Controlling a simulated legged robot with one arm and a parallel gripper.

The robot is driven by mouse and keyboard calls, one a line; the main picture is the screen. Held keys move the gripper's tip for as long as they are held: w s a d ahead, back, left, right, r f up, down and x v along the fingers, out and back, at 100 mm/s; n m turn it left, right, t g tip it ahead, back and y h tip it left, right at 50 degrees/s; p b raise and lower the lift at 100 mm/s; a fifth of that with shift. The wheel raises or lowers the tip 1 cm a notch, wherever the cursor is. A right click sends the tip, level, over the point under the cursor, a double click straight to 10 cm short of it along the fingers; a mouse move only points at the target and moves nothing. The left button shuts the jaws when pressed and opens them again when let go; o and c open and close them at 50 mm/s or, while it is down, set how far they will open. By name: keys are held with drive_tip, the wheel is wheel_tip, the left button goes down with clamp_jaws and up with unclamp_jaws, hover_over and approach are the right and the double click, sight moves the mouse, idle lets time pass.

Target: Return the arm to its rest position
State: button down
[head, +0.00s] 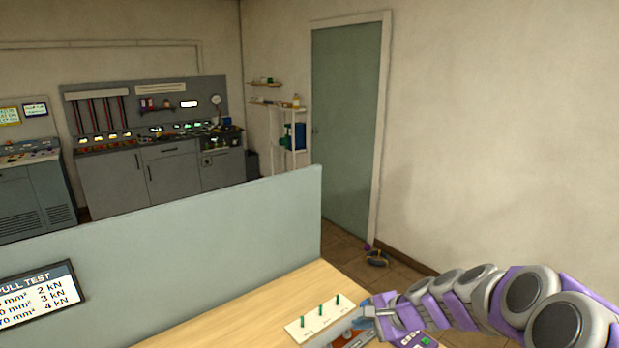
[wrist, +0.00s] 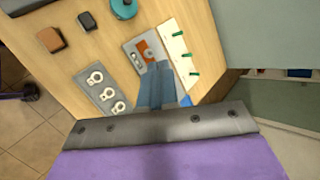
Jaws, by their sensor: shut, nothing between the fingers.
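My gripper (head: 369,311) shows at the lower right of the head view, at the end of my extended purple and grey arm. It is over the right end of the wooden table (head: 245,318), beside a pale board (head: 309,328) with several green pegs. In the wrist view my gripper's fingers (wrist: 158,68) are together and empty, pointing at the tabletop near a grey plate with an orange mark (wrist: 137,57). The pale board (wrist: 173,41) is just right of that plate. I cannot tell how high the fingertips are above the table.
A grey-green partition (head: 200,250) with a pull test sign (head: 40,293) runs along the table's back. The wrist view shows a grey tray with white rings (wrist: 105,90), a teal round object (wrist: 124,8) and a brown block (wrist: 51,39). A wall and green door (head: 345,125) stand beyond.

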drive_tip(key=s+a+r+n+g+h, duration=0.1)
drive_tip(key=s+a+r+n+g, duration=0.2)
drive_tip(key=s, duration=0.6)
drive_tip(key=s+a+r+n+g+h, duration=0.1)
drive_tip(key=s+a+n, duration=0.35)
drive_tip(key=s, duration=0.55)
drive_tip(key=s+d+n+g+h, duration=0.1)
drive_tip(key=s+d, duration=0.3)
drive_tip(key=s, duration=0.6)
drive_tip(key=s+d+n+g+h, duration=0.2)
drive_tip(key=s+d+n+h, duration=0.2)
drive_tip(key=s, duration=0.7)
drive_tip(key=shift+d, duration=0.3)
